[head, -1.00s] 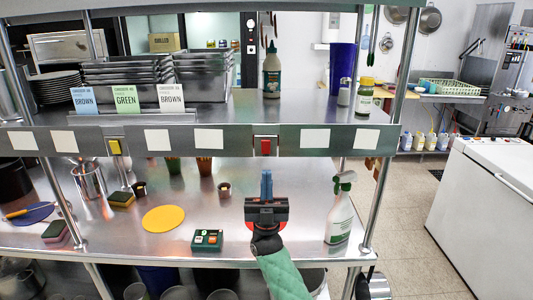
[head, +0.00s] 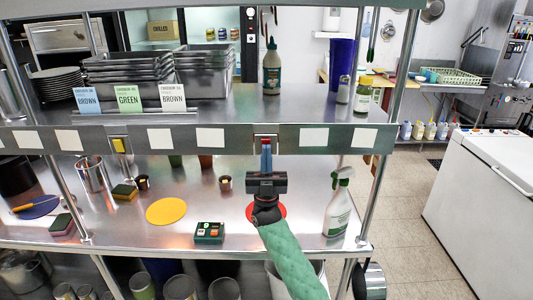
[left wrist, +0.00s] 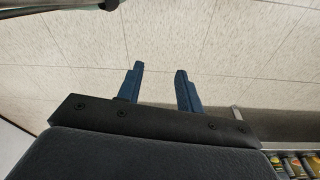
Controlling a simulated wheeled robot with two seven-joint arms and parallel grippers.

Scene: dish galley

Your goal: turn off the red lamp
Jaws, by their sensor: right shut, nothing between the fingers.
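A red switch (head: 266,139) sits in a plate on the front of the upper shelf, largely covered by my fingers. No lamp that I can name for certain shows. My right gripper (head: 266,146) is shut and empty, its blue fingers pointing up at the red switch; I cannot tell whether they touch it. A yellow switch (head: 119,145) sits further left on the same shelf front.
On the counter below lie a red disc (head: 281,211), partly behind my right arm, a yellow disc (head: 166,211) and a green button box (head: 209,233). A spray bottle (head: 338,204) stands to the right. A white chest (head: 485,190) stands beyond open floor.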

